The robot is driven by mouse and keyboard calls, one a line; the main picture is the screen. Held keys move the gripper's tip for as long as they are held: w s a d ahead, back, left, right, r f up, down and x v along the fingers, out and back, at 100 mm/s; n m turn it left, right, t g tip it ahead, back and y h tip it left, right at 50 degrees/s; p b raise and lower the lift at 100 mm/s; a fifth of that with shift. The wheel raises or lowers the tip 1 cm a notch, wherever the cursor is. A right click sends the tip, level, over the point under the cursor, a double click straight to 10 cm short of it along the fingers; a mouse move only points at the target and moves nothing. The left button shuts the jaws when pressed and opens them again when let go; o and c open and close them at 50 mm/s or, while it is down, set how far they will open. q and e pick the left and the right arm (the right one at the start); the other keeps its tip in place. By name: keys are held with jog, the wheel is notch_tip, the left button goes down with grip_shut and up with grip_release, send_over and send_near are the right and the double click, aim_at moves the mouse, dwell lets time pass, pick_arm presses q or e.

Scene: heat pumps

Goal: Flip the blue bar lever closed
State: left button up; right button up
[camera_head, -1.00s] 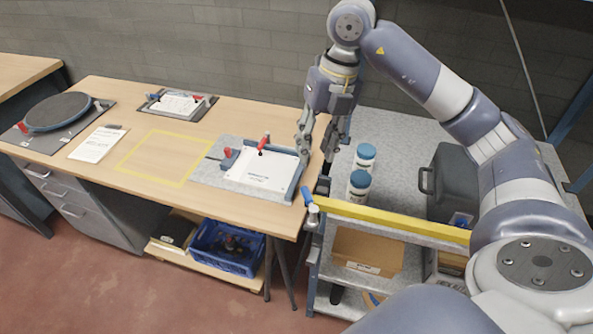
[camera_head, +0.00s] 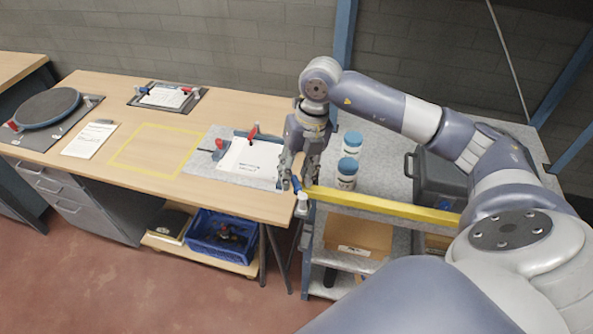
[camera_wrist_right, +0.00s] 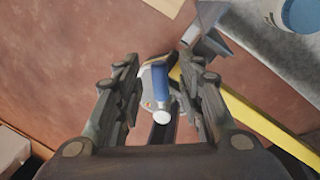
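The blue bar lever (camera_head: 296,185) stands at the left end of the yellow bar (camera_head: 385,207), at the front corner between the table and the shelf cart. In the right wrist view the blue lever (camera_wrist_right: 160,84) with its pale round end lies between the two fingers of my right gripper (camera_wrist_right: 160,95), with gaps on both sides. My right gripper also shows in the head view (camera_head: 297,180), pointing down over the lever and partly hiding it. It is open. My left gripper is not in view.
Two blue-lidded jars (camera_head: 347,172) and a dark grey case (camera_head: 438,172) stand on the cart behind the bar. A fixture plate with red clamps (camera_head: 225,168) lies on the table (camera_head: 235,204), left of the gripper. A blue crate (camera_head: 222,240) is below.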

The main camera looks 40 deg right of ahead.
jog(key=c, duration=0.7)
grip_shut()
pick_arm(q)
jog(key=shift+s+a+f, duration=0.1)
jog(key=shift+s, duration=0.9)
pick_arm(e)
jog(key=shift+s+d+f+m+b, duration=0.15)
jog(key=shift+d+m+b, duration=0.15)
jog(key=shift+m+b, duration=0.3)
jog(key=shift+s+d+m+b, duration=0.1)
jog(key=shift+d+m+b, duration=0.2)
jog(key=shift+m+b, duration=0.3)
jog(key=m+b, duration=0.1)
jog(key=s+d+m+t, duration=0.1)
jog(key=m, duration=0.1)
jog(key=shift+h+b, duration=0.3)
jog(key=shift+b, duration=0.05)
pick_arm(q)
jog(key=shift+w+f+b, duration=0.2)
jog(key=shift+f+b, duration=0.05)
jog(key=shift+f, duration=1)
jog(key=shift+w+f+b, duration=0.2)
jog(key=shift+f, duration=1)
pick_arm(e)
jog(key=shift+s+d+m, duration=0.2)
jog(key=shift+s+m, duration=0.05)
jog(key=shift+m, duration=0.55)
jog(key=shift+r, duration=0.2)
